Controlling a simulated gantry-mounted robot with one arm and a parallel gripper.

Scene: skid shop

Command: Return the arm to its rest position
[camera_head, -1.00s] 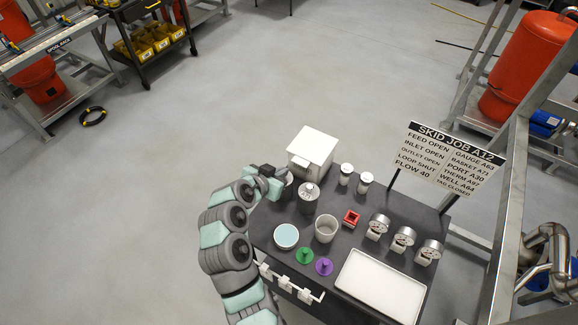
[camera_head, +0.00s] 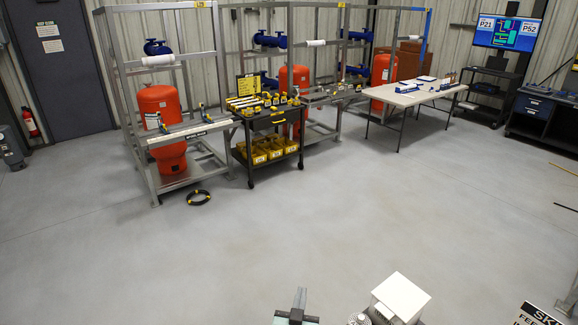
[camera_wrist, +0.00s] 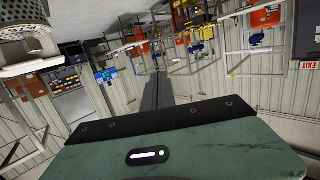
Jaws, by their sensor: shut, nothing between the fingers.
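My gripper (camera_head: 300,298) shows at the bottom edge of the head view, left of the white box (camera_head: 402,296) and with a visible gap to it. The rest of my arm is below the frame. In the wrist view the dark fingers of my gripper (camera_wrist: 157,88) are together, with nothing between them.
A perforated metal cylinder (camera_wrist: 28,45) is close at the wrist view's upper left. The sign (camera_head: 538,316) is at the head view's lower right. Open floor lies beyond, up to the black cart (camera_head: 268,145) and folding table (camera_head: 412,95).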

